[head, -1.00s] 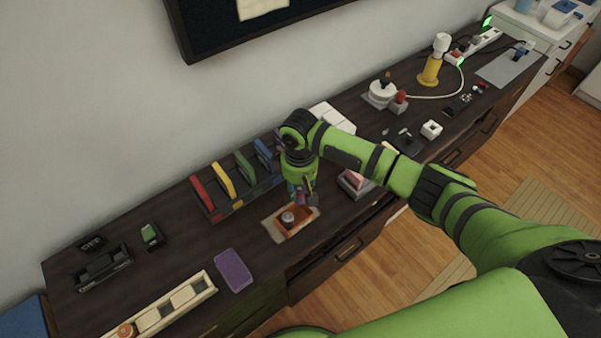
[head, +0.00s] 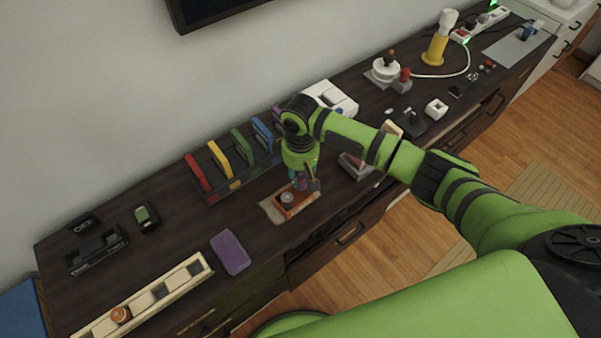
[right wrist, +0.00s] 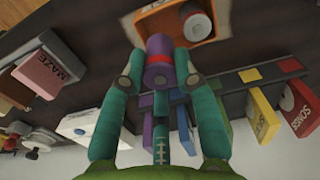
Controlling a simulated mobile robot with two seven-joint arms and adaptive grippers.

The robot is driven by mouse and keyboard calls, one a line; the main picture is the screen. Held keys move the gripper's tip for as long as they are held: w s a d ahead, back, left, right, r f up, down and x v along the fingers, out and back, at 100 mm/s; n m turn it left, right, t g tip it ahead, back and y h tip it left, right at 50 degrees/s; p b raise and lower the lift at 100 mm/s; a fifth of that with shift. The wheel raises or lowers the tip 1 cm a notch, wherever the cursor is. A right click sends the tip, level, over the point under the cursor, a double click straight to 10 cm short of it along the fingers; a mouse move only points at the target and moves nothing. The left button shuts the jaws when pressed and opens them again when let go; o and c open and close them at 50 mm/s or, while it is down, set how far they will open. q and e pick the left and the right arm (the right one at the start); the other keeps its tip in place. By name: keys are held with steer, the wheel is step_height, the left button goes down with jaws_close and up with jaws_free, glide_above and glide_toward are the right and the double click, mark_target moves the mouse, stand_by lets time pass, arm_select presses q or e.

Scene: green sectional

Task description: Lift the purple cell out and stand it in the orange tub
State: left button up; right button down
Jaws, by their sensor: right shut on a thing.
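My right gripper (head: 303,184) is just above the orange tub (head: 302,209). In the right wrist view, its two teal fingers (right wrist: 158,80) are shut on the sides of the purple cell (right wrist: 158,48), which has a red band. The cell is in front of the tub (right wrist: 228,22) in that view, and I cannot tell whether it touches it. A grey, round-topped cell (head: 287,198) stands inside the tub; it also shows in the right wrist view (right wrist: 199,24). The tub sits on a tan mat (head: 268,208). My left gripper is not in view.
A rack of coloured cartridges (head: 236,183) stands behind the tub. A pink cartridge in a grey holder (head: 354,167) is to its right. A purple pad (head: 231,252) and a long cream tray (head: 178,283) lie to the left. The dark cabinet top's front edge is close by.

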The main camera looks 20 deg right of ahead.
steer(key=shift+f, duration=0.4)
steer(key=shift+f+b, duration=1.45)
steer(key=shift+f, duration=1)
steer(key=c, duration=0.8)
jaws_free()
steer(key=shift+c, duration=0.2)
steer(key=shift+r, duration=0.1)
step_height(320, 180, up, 12)
steer(key=shift+f, duration=0.1)
